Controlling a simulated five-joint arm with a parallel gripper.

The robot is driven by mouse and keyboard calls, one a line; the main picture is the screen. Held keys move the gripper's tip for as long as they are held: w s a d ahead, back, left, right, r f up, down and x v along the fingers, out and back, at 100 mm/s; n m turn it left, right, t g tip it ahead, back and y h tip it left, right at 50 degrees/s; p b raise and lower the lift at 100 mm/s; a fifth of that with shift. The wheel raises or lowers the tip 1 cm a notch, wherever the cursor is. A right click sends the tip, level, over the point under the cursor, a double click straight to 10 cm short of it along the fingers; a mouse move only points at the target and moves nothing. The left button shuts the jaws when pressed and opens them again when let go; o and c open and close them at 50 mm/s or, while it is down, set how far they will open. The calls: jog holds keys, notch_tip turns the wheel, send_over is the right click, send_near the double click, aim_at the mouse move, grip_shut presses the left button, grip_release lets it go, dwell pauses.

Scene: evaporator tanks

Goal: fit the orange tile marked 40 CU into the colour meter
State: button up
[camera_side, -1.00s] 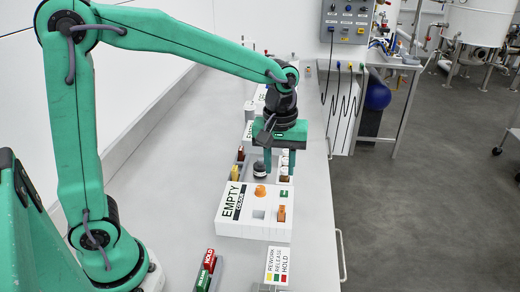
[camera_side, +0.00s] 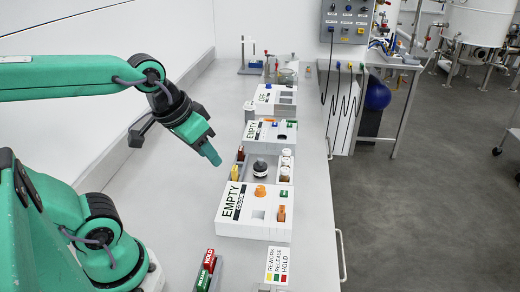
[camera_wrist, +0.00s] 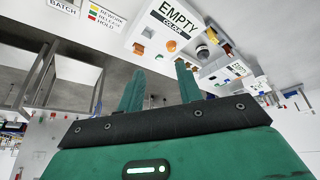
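The colour meter (camera_side: 232,226) is a white box with an "EMPTY COLOUR" label, on the bench in the side view; it also shows in the wrist view (camera_wrist: 158,30). An orange-brown tile (camera_side: 282,213) stands upright at its right side, beside a square recess (camera_side: 258,214) in its top. I cannot read a 40 CU mark on it. An orange knob (camera_side: 260,192) sits on the meter's top. My gripper (camera_side: 214,159) is up and left of the meter, tilted down toward the right. In the wrist view its fingers (camera_wrist: 159,67) are apart with nothing between them.
Behind the meter is a tray with a yellow tile (camera_side: 235,173), a dark red tile (camera_side: 241,154), a black-and-white round object (camera_side: 259,168) and white-topped jars (camera_side: 285,163). Other white instruments (camera_side: 271,134) stand farther back.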

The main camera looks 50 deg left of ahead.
jog(key=shift+s+a+f+m+t, duration=0.1)
jog(key=shift+s+m+t, duration=0.1)
jog(key=shift+s, duration=0.2)
jog(key=shift+s+a+f+m+t, duration=0.1)
jog(key=shift+s+m, duration=0.1)
jog(key=shift+s, duration=0.15)
jog(key=shift+c, duration=0.2)
dwell(0.7)
